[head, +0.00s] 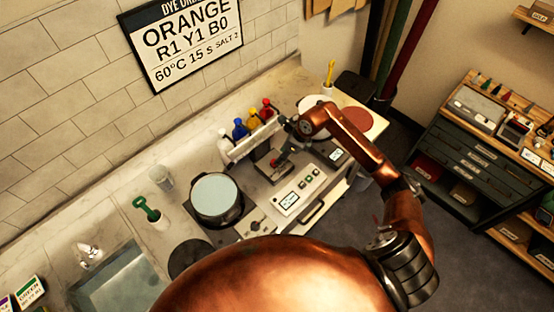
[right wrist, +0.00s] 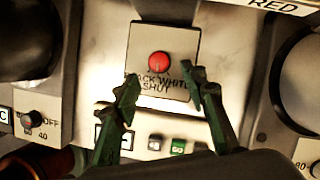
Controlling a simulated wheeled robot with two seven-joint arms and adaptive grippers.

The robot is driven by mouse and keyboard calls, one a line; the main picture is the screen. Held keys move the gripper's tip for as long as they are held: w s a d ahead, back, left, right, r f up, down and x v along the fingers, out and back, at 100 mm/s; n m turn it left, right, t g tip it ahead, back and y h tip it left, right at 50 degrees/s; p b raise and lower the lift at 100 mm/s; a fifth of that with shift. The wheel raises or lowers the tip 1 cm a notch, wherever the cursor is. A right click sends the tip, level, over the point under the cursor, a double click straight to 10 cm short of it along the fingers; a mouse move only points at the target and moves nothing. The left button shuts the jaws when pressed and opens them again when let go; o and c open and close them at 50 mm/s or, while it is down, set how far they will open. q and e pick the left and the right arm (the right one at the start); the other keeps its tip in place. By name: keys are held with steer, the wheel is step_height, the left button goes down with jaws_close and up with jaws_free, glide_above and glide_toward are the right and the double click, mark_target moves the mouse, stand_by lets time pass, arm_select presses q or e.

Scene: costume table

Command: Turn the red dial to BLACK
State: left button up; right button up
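The red dial (right wrist: 159,62) is a round red knob on a pale square plate (right wrist: 180,42) in the right wrist view. Black print below it reads "BLACK", "WHITE" and "SHUT", partly covered by a finger. I cannot make out which way the knob points. My right gripper (right wrist: 161,76) is open, with one green finger on each side below the dial, and nothing is between the fingers. In the head view my right arm reaches over the dye machine (head: 309,178), and the dial is too small to tell apart there. My left gripper is not in view.
A pot (head: 216,196) of pale liquid stands left of the machine. Coloured bottles (head: 240,129) line the wall behind it. A smaller black knob (right wrist: 32,118) marked "OFF" and "40" sits lower left of the dial. A sink (head: 120,280) is at lower left.

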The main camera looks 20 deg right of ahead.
steer(key=p+x, duration=0.1)
steer(key=x, duration=0.4)
steer(key=shift+w+a+f, duration=0.1)
steer(key=shift+a+f, duration=0.05)
steer(key=shift+f, duration=0.15)
steer(key=shift+c, duration=0.3)
jaws_close()
